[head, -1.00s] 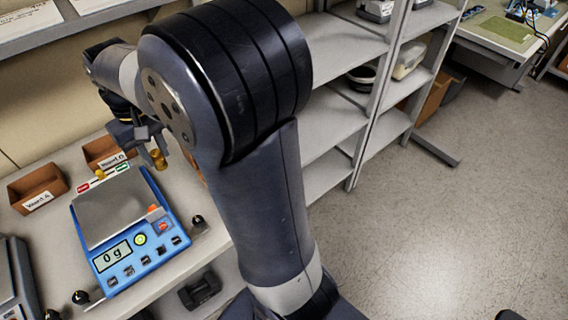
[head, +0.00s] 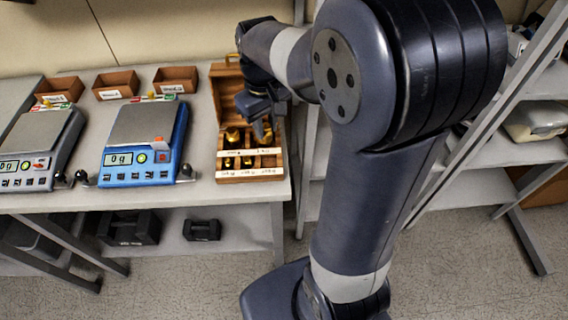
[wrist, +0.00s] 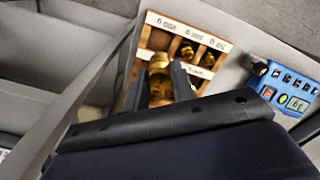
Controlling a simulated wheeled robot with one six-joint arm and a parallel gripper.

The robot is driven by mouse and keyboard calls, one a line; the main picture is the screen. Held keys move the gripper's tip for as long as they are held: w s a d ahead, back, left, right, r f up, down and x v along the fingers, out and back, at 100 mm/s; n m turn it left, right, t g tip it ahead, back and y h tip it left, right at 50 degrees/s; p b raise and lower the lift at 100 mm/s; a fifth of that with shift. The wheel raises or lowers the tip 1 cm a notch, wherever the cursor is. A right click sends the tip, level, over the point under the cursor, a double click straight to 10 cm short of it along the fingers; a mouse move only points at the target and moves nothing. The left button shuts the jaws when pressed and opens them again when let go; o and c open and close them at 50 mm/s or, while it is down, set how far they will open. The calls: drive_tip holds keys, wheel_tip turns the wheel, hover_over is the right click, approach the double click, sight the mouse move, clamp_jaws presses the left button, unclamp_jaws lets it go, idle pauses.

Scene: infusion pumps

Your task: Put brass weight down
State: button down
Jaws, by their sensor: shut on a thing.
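The brass weight (wrist: 158,63) is between the fingers of my gripper (wrist: 160,82) in the wrist view, and the gripper is shut on it. In the head view my gripper (head: 263,122) is above the right part of an open wooden weight box (head: 220,168). The box has labelled compartments, and several other brass weights (head: 232,135) stand in it. The wrist view also shows the box (wrist: 215,72) beneath the held weight. The arm and fingers hide part of the box, and I cannot tell the gap between the held weight and the box floor.
A blue scale (head: 137,178) reading 0 g stands left of the box, with another scale (head: 25,182) farther left. Small wooden trays (head: 115,84) line the back of the bench. Shelving (head: 470,178) stands to the right.

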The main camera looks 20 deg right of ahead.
wheel_tip(320, 180, down, 10)
drive_tip(key=shift+r, duration=0.1)
idle(0.4)
drive_tip(key=shift+f, duration=0.25)
drive_tip(key=c, duration=1.2)
unclamp_jaws()
drive_tip(key=shift+r, duration=0.15)
wheel_tip(320, 180, up, 12)
drive_tip(key=shift+r, duration=0.1)
